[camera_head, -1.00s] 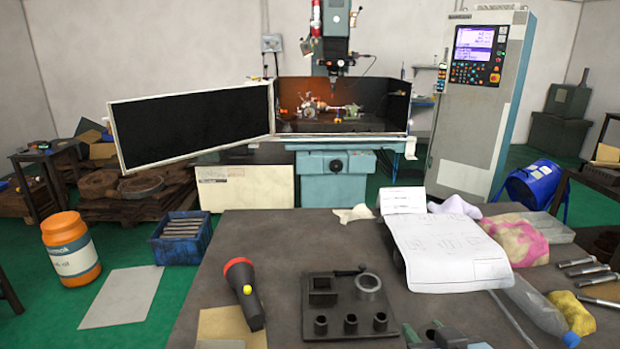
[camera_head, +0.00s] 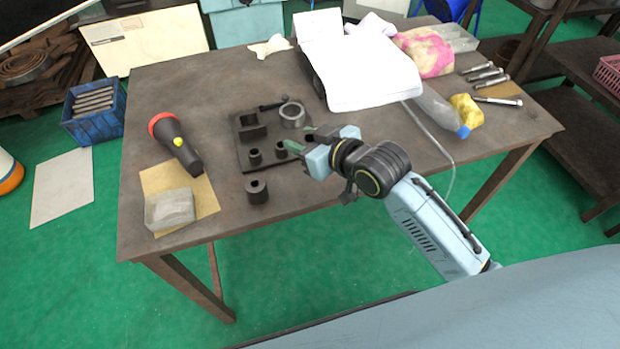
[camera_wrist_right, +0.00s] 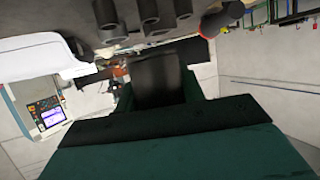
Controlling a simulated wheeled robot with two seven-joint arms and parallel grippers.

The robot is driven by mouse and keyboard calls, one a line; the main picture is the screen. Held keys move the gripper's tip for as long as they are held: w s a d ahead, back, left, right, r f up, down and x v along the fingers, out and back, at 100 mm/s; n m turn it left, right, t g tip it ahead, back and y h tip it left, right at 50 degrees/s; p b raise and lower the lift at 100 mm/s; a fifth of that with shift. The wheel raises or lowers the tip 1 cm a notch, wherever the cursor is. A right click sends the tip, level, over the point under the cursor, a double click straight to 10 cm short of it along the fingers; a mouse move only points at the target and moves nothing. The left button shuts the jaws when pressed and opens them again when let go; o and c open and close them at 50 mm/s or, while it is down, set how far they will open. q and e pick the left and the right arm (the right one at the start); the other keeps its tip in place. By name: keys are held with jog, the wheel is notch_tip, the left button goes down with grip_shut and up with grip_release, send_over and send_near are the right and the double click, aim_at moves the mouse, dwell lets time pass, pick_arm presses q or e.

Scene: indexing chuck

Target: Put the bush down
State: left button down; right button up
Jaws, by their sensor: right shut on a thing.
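My right gripper (camera_head: 305,151) is at the front right of a dark fixture plate (camera_head: 243,167), its fingers pointing left. It is shut on a dark bush (camera_wrist_right: 160,80), which shows between the green fingers in the right wrist view. In the head view the held bush is mostly hidden by the gripper. Short dark bushes stand on the plate, one at the left (camera_head: 254,156) and one in the middle (camera_head: 281,149). Another bush (camera_head: 257,190) stands upright on the bare table in front of the plate. My left gripper is not in view.
The plate also carries a square block (camera_head: 251,130) and a ring (camera_head: 292,114). A flashlight (camera_head: 177,146) and a grey block (camera_head: 170,210) on brown paper are at the left.

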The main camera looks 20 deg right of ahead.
aim_at(305, 179)
jog(key=shift+f+b, duration=0.3)
jog(key=shift+f, duration=4.45)
jog(key=shift+f, duration=0.1)
jog(key=o, duration=1.3)
jog(key=shift+f, duration=0.1)
jog(key=shift+c, duration=0.2)
